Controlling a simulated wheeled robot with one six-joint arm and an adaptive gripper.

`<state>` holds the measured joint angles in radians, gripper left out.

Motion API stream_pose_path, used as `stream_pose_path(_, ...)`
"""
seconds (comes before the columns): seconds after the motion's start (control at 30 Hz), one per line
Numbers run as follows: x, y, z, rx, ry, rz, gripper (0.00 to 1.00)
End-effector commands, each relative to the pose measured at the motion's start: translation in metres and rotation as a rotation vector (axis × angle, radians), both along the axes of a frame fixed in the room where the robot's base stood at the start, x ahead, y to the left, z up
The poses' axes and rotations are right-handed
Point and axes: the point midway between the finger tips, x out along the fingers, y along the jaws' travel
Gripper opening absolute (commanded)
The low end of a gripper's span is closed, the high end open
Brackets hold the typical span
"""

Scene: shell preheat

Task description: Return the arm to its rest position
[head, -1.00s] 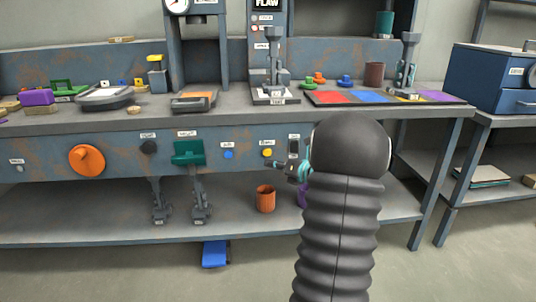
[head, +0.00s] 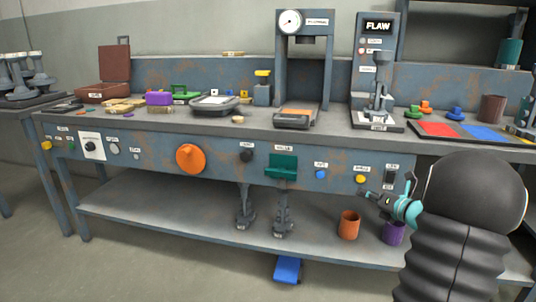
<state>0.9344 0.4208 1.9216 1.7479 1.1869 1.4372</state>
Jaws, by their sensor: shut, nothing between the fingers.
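My gripper (head: 366,194) shows small at the right of the head view, in front of the workbench's front panel near the yellow button (head: 361,180) and the dark switch (head: 390,177). Its dark fingers look closed with nothing between them. The teal wrist (head: 406,210) is behind the fingers. My dark, ribbed arm hides the right end of the bench front and part of the lower shelf.
The workbench (head: 200,125) carries a gauge press (head: 303,60), a FLAW station (head: 373,60) and colored pads (head: 435,130). An orange cup (head: 348,225) and purple cup (head: 393,233) stand on the lower shelf. A blue pedal (head: 287,270) is on the floor. Floor at left is clear.

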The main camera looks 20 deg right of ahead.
Motion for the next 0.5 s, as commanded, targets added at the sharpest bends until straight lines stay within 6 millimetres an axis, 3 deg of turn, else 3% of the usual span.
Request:
stream_pose_path(0.27,-0.001,0.001,-0.005,-0.158,-0.014,0.029,0.0)
stream_pose_path(0.37,-0.01,0.013,-0.029,-0.33,0.024,0.115,0.0)
stream_pose_path(0.5,-0.039,0.043,-0.07,-0.605,0.09,0.322,0.0)
